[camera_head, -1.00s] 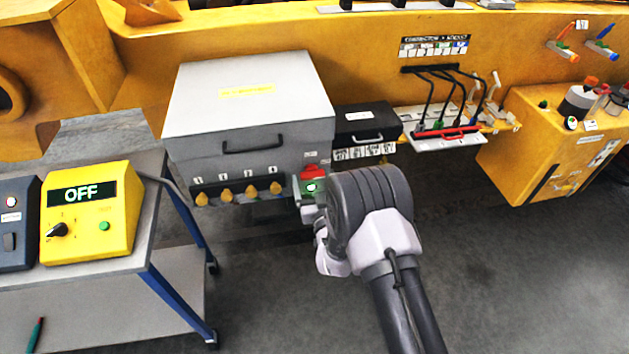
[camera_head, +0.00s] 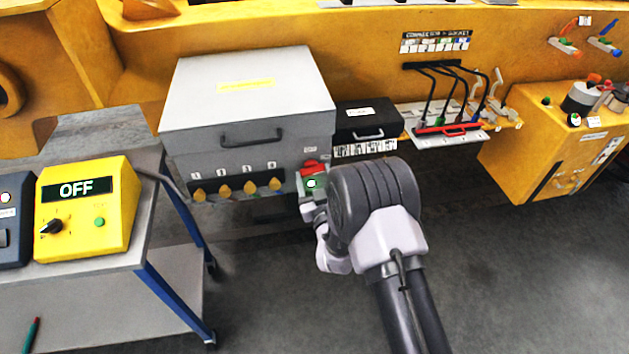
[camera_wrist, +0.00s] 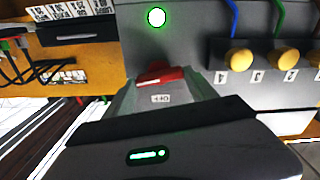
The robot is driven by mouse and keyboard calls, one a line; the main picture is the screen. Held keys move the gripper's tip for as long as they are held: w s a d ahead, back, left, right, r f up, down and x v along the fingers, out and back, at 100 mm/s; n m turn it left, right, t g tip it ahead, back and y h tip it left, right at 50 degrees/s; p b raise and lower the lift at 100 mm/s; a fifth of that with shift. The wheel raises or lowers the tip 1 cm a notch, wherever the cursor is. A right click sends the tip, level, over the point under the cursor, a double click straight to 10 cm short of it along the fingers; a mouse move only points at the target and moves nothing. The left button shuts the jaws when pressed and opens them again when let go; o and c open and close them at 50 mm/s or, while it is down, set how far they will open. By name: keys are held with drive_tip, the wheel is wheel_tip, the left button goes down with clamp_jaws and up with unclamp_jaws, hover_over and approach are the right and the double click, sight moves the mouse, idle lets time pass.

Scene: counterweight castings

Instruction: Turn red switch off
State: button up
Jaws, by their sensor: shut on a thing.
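The red switch (camera_head: 312,166) is on the right front of the large grey box (camera_head: 245,95), near a lit green lamp (camera_head: 311,183). In the wrist view, which looks upside down, the red switch (camera_wrist: 160,77) sits between the fingertips of my gripper (camera_wrist: 162,88). My gripper is shut on it, with a finger at each side. A small white label (camera_wrist: 160,99) reading "OFF" shows upside down between the fingers. The lit green lamp (camera_wrist: 156,17) also shows there. In the head view my arm partly hides the gripper.
Yellow knobs (camera_head: 249,184) line the box front beside the switch. A black case (camera_head: 366,120) and a cable panel (camera_head: 440,133) stand to the right. A yellow unit (camera_head: 88,210) reading "OFF" sits on a cart (camera_head: 110,265) at left. Open floor lies at front right.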

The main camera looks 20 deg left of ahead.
drive_tip(key=n+b, duration=1.2)
drive_tip(key=b, duration=0.1)
drive_tip(key=shift+a+f+n, duration=0.15)
drive_tip(key=shift+f+n, duration=0.15)
drive_tip(key=shift+r+n+b, duration=0.1)
drive_tip(key=shift+n+b, duration=1.1)
drive_tip(key=shift+n, duration=0.3)
drive_tip(key=shift+n, duration=0.3)
drive_tip(key=o, duration=1.4)
drive_tip(key=shift+c, duration=0.2)
drive_tip(key=shift+s, duration=0.15)
